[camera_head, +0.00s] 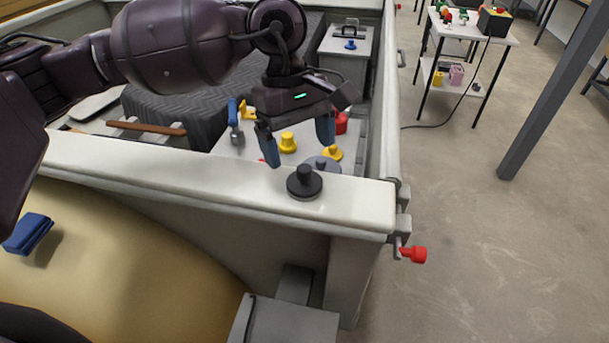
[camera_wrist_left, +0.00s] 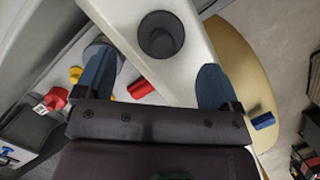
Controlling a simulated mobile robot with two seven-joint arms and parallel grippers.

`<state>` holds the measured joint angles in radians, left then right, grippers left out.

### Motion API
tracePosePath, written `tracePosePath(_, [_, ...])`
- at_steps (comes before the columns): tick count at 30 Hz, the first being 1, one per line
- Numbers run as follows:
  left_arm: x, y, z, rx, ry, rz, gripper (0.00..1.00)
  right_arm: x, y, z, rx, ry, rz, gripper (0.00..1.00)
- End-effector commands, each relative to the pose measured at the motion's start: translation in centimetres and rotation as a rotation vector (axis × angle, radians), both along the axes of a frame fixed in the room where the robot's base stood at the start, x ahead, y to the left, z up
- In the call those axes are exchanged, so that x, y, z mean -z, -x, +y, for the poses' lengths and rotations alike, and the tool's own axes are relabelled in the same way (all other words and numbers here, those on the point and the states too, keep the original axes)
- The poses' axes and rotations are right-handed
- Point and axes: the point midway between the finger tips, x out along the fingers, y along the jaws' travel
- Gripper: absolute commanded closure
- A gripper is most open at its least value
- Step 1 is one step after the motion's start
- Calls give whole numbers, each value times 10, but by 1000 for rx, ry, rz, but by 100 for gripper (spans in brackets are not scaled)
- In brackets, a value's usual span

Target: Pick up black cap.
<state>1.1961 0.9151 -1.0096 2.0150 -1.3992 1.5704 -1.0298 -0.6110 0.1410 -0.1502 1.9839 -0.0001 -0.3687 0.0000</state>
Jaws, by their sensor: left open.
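The black cap (camera_head: 304,183) is a round disc with a knob, standing upright on the white top of the shell's wall (camera_head: 225,166) near its corner. In the left wrist view the cap (camera_wrist_left: 161,35) lies ahead, between the lines of the two fingers. My left gripper (camera_head: 299,153) is open and empty, its blue fingers pointing down at the cap, apart from it. It also shows in the left wrist view (camera_wrist_left: 157,62). My right gripper is not in view.
Behind the wall, yellow caps (camera_head: 288,142), a grey cap (camera_head: 321,164), red pieces (camera_head: 341,122) and a blue-handled tool (camera_head: 233,115) lie on a pale surface. A blue block (camera_head: 28,233) rests on the yellow curved panel (camera_head: 130,280). A red knob (camera_head: 414,254) juts right.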

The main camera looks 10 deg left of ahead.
Motion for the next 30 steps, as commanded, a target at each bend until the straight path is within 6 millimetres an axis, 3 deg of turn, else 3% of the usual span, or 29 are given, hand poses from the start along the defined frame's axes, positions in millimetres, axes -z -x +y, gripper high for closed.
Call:
tracePosePath(6, [23, 11, -8, 4, -1, 5, 12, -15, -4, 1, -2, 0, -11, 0])
tracePosePath(12, [44, 14, -11, 2, -1, 3, 12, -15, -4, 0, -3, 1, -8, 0])
tracePosePath(21, [47, 15, -12, 1, 0, 2, 13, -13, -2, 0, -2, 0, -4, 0])
tracePosePath(30, [47, 15, -12, 1, -1, 1, 59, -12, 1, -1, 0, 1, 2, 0])
